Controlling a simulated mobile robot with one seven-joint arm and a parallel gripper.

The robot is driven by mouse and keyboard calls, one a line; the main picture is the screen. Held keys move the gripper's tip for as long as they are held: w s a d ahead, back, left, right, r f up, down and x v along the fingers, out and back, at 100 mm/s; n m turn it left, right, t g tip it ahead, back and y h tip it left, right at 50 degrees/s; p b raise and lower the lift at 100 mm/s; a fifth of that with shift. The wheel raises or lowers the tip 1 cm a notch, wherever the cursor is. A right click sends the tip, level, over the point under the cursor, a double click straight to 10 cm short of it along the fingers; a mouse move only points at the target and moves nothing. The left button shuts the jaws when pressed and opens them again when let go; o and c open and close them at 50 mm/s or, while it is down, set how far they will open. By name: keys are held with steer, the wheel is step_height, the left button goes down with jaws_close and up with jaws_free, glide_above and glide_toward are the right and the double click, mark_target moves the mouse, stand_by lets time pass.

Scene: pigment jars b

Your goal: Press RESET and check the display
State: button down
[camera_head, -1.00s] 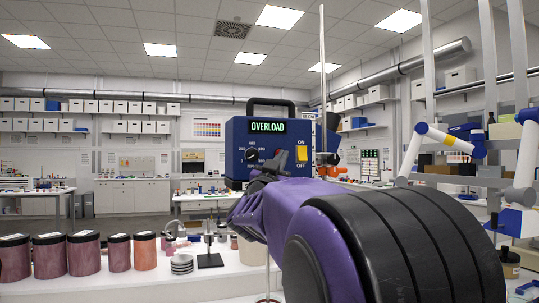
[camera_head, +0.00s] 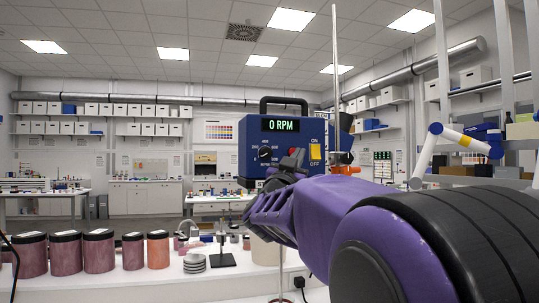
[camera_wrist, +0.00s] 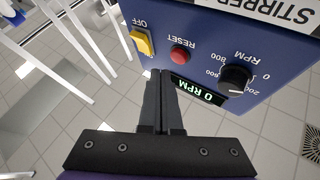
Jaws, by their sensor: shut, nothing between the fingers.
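The blue stirrer control box (camera_head: 247,150) hangs in front of me, with a black handle on top. Its display (camera_head: 281,125) reads "0 RPM" in green; the wrist view shows the same display (camera_wrist: 198,90) upside down. The red RESET button (camera_wrist: 180,55) sits between the yellow ON/OFF switch (camera_wrist: 143,42) and the black RPM dial (camera_wrist: 235,77). My gripper (camera_wrist: 161,73) is shut and empty. In the wrist view its fingertips show just beside the button and the display's edge, clear of the button. In the head view the gripper (camera_head: 295,160) partly covers the panel's lower part.
A thin vertical rod (camera_head: 335,60) stands beside the box.

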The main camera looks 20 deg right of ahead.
steer(key=s+b, duration=0.1)
steer(key=s, duration=0.4)
steer(key=shift+s+b, duration=0.25)
steer(key=shift+b, duration=0.05)
stand_by(0.4)
